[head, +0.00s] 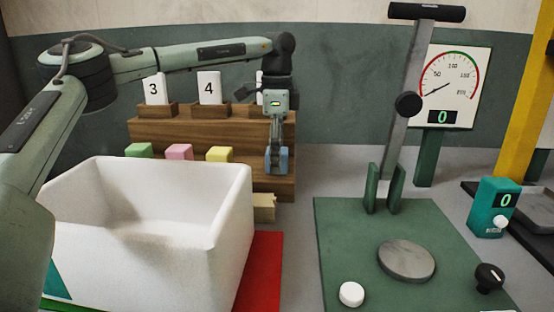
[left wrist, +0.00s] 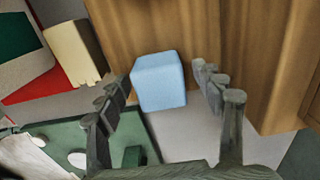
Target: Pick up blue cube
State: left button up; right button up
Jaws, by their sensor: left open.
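The blue cube (left wrist: 159,82) shows whole in the left wrist view, between and just beyond the two fingers. In the head view the blue cube (head: 284,158) is mostly hidden behind my left gripper (head: 277,165), at the right end of the wooden stand's lower step. In the left wrist view my left gripper (left wrist: 163,110) is open, with a finger on each side of the cube. I cannot tell whether the fingers touch it. My right gripper is not in view.
Green (head: 139,150), pink (head: 179,152) and yellow (head: 219,154) cubes stand in a row left of it. The wooden stand (head: 200,132) carries number cards. A white bin (head: 225,225) is in front. A green press (head: 345,245) is at right. Grey floor between is clear.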

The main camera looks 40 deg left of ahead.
pick_arm(q)
jog(key=shift+c, duration=0.3)
jog(key=c, duration=1)
